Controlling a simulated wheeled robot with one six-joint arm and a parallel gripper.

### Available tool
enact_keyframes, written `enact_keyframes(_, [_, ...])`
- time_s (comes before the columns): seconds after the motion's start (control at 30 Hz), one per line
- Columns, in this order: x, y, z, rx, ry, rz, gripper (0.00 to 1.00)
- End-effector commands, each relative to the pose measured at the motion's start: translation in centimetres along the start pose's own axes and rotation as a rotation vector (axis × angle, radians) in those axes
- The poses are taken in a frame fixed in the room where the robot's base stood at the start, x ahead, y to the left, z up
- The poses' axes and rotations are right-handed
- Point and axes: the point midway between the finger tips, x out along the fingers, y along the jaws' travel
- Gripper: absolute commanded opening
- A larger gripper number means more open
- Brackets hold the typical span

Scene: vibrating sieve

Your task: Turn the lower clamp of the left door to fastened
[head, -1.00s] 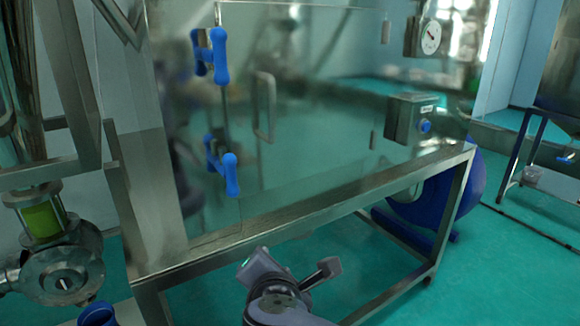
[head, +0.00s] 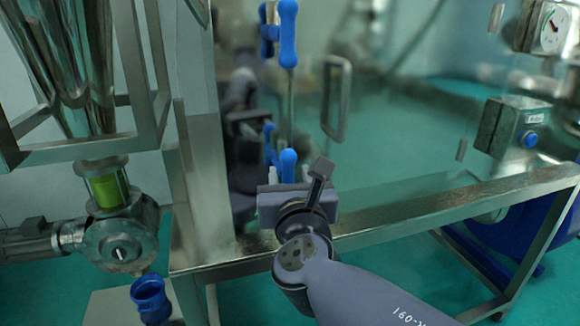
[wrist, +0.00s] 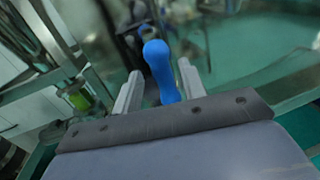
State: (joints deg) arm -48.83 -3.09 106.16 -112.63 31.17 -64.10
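The lower clamp (head: 288,166) of the left door has blue rounded grips and sits low on the steel cabinet front. In the wrist view its blue grip (wrist: 160,66) stands between the two pale fingers of my gripper (wrist: 160,74), with a gap visible on both sides. My gripper is open around the grip, not closed on it. In the head view my gripper (head: 287,172) is at the clamp, and its body and wrist hide the clamp's lower part. The upper clamp (head: 288,35), also blue, is above it.
A door handle (head: 336,98) is to the right of the clamps. A control box (head: 510,128) with a blue button and a dial gauge (head: 549,28) are further right. The steel frame rail (head: 410,217) runs below. A valve with a green sight glass (head: 108,188) is at left.

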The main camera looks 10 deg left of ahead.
Motion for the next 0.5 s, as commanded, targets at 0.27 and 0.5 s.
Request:
enact_keyframes(0.27, [3.5,0.0,-0.1,0.001,0.002,-0.001,0.4])
enact_keyframes(0.5, [4.2,-0.1,0.0,0.0,0.0,0.0,0.4])
